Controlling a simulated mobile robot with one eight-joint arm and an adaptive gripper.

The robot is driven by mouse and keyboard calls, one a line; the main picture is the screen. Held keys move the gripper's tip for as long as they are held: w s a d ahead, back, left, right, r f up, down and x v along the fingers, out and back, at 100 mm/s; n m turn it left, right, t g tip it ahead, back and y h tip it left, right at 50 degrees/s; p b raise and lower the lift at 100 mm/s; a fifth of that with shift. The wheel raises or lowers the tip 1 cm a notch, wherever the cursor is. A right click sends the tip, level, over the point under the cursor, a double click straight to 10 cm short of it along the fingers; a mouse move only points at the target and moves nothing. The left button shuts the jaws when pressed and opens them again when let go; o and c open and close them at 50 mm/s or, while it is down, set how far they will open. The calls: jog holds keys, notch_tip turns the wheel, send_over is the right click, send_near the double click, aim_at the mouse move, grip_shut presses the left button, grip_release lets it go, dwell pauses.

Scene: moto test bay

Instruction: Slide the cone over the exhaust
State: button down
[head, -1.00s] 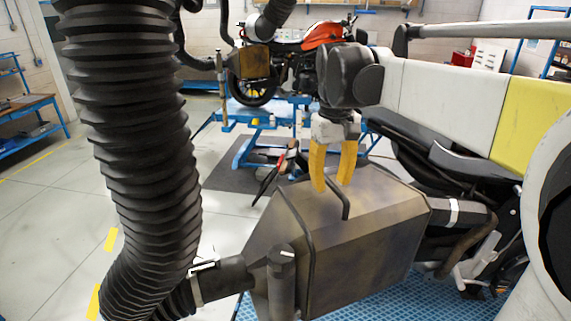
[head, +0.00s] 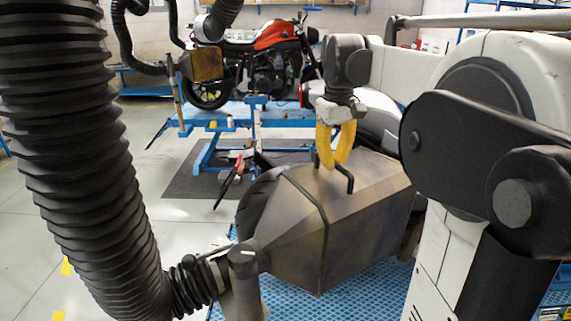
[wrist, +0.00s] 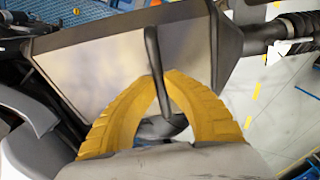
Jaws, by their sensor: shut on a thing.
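The cone (head: 370,215) is a brownish metal box-shaped hood with dark edges and a bar handle (head: 349,180) on top. Its narrow end joins a black ribbed hose (head: 85,150) at the left. My gripper (head: 334,166) has its yellow fingers shut on the handle. The wrist view shows the fingertips (wrist: 160,76) meeting around the handle bar (wrist: 154,62), with the cone (wrist: 110,60) beyond. The exhaust cannot be made out; the cone's right end is partly hidden behind my arm in the head view.
A black tyre (head: 258,200) stands close behind the cone. Blue grating (head: 370,283) lies below. A red motorcycle (head: 262,50) stands on a blue lift (head: 222,152) behind. Open floor (head: 160,240) lies between the hose and the lift.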

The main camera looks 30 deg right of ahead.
jog(key=shift+d, duration=0.55)
jog(key=c, duration=1.7)
grip_release()
jog(key=shift+c, duration=0.2)
jog(key=o, duration=0.3)
jog(key=shift+d, duration=0.1)
jog(key=shift+w+d, duration=0.1)
jog(key=shift+d, duration=0.05)
jog(key=shift+a+r, duration=0.2)
notch_tip(320, 180, up, 12)
jog(key=shift+f, duration=0.25)
